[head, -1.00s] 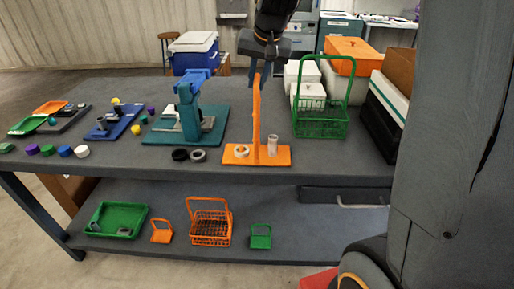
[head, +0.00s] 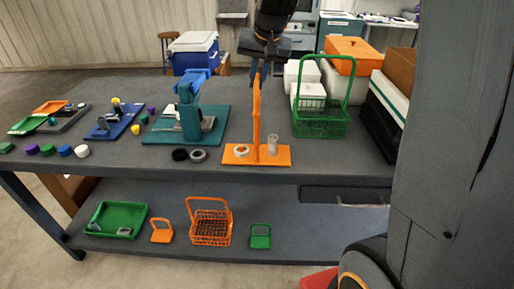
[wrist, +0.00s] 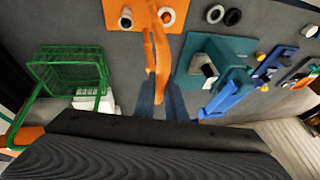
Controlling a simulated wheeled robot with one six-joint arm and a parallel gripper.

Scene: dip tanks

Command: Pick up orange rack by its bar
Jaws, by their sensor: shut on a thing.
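The orange rack (head: 270,155) stands on the table near its front edge. It has a flat base and a tall upright with a bar at its top (head: 256,100). A white ring (head: 241,151) and a clear cylinder (head: 273,145) are on the base. My gripper (head: 257,80) is over the rack, pointing down, with its fingers shut on the top of the orange upright. In the wrist view, the orange bar (wrist: 155,45) runs down between my fingertips (wrist: 160,100). The rack is upright and its base appears to rest on the table.
A green wire basket (head: 320,122) with a tall handle stands right of the rack. White boxes (head: 303,72) stand behind the basket. The lower shelf holds more baskets.

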